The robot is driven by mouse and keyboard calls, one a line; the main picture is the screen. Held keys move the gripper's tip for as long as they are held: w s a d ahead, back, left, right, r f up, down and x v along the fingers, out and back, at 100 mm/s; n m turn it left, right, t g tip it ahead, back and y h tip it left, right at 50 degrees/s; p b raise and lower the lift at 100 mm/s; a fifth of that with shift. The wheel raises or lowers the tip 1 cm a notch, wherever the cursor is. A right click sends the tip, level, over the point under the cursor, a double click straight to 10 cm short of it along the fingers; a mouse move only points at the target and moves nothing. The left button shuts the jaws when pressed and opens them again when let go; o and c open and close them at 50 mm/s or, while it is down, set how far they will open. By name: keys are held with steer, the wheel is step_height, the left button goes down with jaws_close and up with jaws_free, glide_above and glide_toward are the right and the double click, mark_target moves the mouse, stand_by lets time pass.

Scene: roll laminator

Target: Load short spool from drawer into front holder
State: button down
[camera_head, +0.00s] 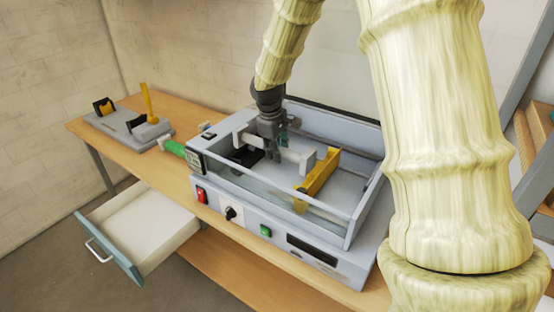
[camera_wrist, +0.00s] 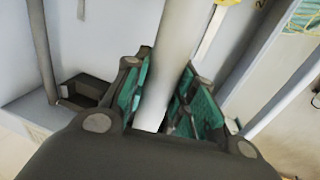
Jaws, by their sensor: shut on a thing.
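A pale grey-white spool (camera_head: 292,153) is held crosswise inside the laminator's open-topped bay. My gripper (camera_head: 273,152) points down into the bay and is shut on its middle. In the wrist view the spool (camera_wrist: 172,50) is a pale cylinder between the teal-padded fingers (camera_wrist: 160,105). A black holder part (camera_head: 246,155) is below the spool's left end, and it also shows in the wrist view (camera_wrist: 85,92). A yellow holder bar (camera_head: 318,180) is at the right. I cannot tell whether the spool touches either holder. The drawer (camera_head: 145,228) stands open at the left, with no spool visible inside.
The laminator (camera_head: 290,243) sits on a wooden table (camera_head: 100,121). Its bay has raised walls and a clear front panel around my gripper. A green-ended part (camera_head: 174,147) sticks out at its left. A grey stand (camera_head: 128,128) with a yellow upright is farther left.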

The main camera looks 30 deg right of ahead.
steer(key=shift+a+p+x, duration=0.2)
steer(key=shift+p+x, duration=0.25)
steer(key=shift+x, duration=0.6)
steer(key=shift+a+p+x, duration=0.2)
steer(key=shift+p+x, duration=0.2)
steer(key=shift+x, duration=0.65)
steer(key=shift+s+f, duration=0.15)
steer(key=shift+s, duration=0.05)
steer(key=shift+f, duration=0.4)
steer(key=shift+f, duration=0.2)
steer(key=c, duration=1.2)
jaws_free()
steer(key=shift+o, duration=0.2)
